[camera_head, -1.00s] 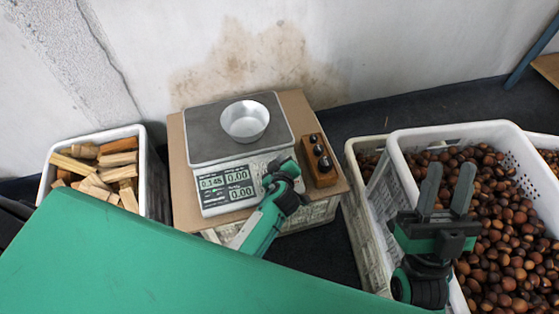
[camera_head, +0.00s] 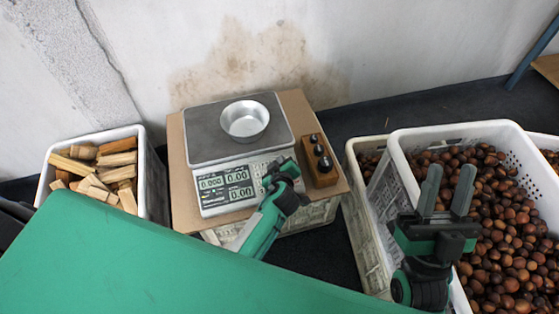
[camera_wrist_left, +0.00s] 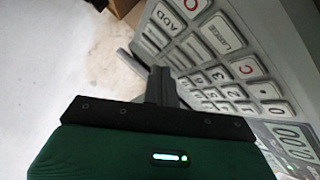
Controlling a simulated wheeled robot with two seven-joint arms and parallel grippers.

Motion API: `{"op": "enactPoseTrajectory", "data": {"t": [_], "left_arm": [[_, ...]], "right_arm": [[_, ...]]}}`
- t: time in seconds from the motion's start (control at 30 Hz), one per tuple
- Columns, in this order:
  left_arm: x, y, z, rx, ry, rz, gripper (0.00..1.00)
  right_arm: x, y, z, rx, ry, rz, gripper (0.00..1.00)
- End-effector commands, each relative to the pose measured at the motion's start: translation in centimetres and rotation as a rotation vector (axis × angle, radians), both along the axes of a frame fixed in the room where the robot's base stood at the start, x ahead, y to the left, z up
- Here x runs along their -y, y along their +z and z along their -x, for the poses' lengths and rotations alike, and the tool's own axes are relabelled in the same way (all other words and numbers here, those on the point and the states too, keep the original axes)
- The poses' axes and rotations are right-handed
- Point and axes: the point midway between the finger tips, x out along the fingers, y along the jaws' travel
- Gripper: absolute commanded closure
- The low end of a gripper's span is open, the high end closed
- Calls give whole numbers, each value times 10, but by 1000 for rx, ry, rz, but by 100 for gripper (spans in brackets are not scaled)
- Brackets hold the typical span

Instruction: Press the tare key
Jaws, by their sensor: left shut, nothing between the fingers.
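The scale (camera_head: 222,198) stands on a brown board, with a metal bowl (camera_head: 245,121) on its grey pan (camera_head: 204,138). Its left display window (camera_head: 210,182) reads about 0.000; the other windows read 0.00. My left gripper (camera_head: 282,168) is shut and empty, at the right side of the scale's front panel, hiding part of the keypad. In the left wrist view, the shut fingers (camera_wrist_left: 161,84) are over or against the keypad (camera_wrist_left: 228,75), by "ADD", "C" and number keys. I cannot read a tare label or tell whether the tips touch a key. My right gripper (camera_head: 447,195) is open and empty.
A wooden block with metal weights (camera_head: 318,162) stands right of the scale. A white crate of wood pieces (camera_head: 152,172) is at left. White crates of chestnuts (camera_head: 400,165) are at right, under my right gripper. The wall (camera_head: 170,40) is behind.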

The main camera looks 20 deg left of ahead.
Motion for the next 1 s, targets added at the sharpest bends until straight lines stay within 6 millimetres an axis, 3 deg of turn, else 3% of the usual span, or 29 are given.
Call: {"op": "enactPoseTrajectory", "data": {"t": [0.77,1.0], "left_arm": [[3,17,5,0,0,0,100],[6,38,10,1,1,2,100]], "right_arm": [[0,10,0,0,0,0,64],[0,26,0,0,0,0,64]]}}
